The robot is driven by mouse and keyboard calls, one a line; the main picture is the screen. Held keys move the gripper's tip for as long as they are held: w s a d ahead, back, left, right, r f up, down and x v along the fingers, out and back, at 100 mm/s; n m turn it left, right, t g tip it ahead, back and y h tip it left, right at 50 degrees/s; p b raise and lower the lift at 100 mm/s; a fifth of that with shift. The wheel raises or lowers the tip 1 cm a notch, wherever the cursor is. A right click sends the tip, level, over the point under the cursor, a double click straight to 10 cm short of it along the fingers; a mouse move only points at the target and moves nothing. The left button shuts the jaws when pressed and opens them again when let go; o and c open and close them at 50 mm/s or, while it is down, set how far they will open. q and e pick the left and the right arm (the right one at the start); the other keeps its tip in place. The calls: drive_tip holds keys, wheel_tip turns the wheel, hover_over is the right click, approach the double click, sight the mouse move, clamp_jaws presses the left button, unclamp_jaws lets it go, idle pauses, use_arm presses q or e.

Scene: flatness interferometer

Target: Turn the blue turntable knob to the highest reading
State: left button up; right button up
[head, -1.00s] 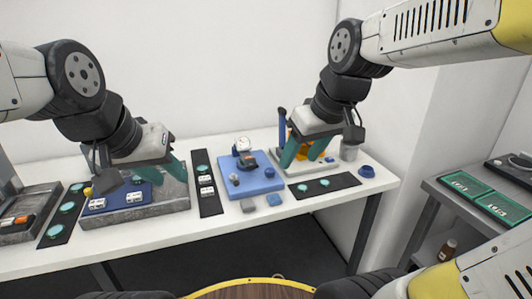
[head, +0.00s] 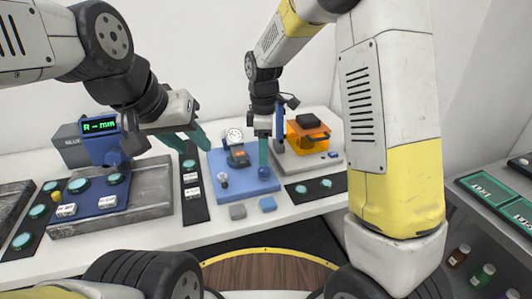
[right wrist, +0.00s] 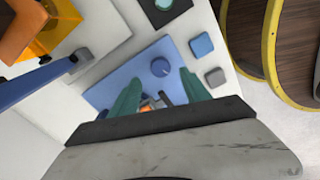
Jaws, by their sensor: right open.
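The blue knob (head: 264,171) sits on the blue plate (head: 221,193) below my right gripper. It also shows in the right wrist view (right wrist: 161,67), round with a pointer mark, just beyond and between the finger tips. My right gripper (head: 264,152) is open and empty, pointing down over the knob; a gap or contact cannot be told in the head view. A round white dial gauge (head: 234,135) stands at the plate's back; its reading is too small to make out. My left gripper (head: 188,138) hangs open and empty left of the plate.
A display (head: 99,125) with green characters stands at the left behind a grey tray (head: 152,213). Grey (head: 237,211) and blue (head: 268,204) blocks lie in front of the plate. An orange box (head: 305,138) stands right of my right gripper.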

sight(264, 169)
wheel_tip(264, 169, down, 6)
drive_tip(key=shift+r, duration=0.1)
clamp_jaws()
idle(0.4)
